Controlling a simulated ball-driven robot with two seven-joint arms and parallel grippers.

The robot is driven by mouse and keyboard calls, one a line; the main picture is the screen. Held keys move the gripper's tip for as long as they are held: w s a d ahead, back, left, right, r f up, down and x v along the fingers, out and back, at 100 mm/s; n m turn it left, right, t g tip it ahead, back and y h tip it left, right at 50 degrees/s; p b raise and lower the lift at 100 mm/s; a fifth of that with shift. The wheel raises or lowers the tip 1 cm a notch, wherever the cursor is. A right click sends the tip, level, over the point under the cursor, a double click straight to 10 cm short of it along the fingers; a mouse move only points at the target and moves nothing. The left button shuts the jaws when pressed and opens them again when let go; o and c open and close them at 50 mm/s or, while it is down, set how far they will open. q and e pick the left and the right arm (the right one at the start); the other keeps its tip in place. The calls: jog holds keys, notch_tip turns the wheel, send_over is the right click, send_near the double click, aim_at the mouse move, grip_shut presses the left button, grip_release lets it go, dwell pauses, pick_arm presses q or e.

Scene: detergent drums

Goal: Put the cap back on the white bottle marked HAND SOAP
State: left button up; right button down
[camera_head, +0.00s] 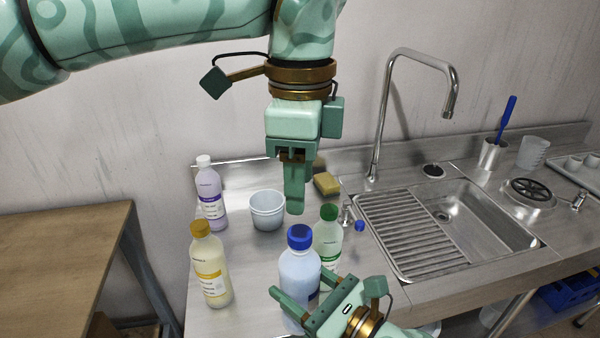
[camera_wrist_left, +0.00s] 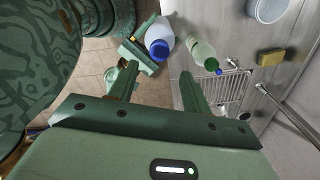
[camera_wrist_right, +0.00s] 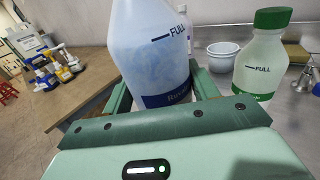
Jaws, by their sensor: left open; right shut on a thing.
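A white bottle (camera_head: 299,272) with a blue cap (camera_head: 300,236) on its top stands upright near the counter's front. Its blue label (camera_wrist_right: 167,98) is partly hidden, and I cannot read HAND SOAP on it. My right gripper (camera_head: 296,308) is shut around this bottle's lower body; the bottle fills the space between the fingers in the right wrist view (camera_wrist_right: 155,88). My left gripper (camera_head: 293,205) is open and empty, pointing down above and behind the bottle. In the left wrist view, the blue cap (camera_wrist_left: 159,50) lies beyond the left fingers, apart from them.
A green-capped bottle (camera_head: 328,246) stands close behind the held bottle. A white-capped purple bottle (camera_head: 211,197), a yellow bottle (camera_head: 211,270) and a white tub (camera_head: 267,212) stand left. A sponge (camera_head: 327,184), a blue-ended valve (camera_head: 359,226) and the sink (camera_head: 470,220) are right.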

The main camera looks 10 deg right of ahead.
aim_at(299, 231)
pick_arm(q)
jog(key=shift+f, duration=4)
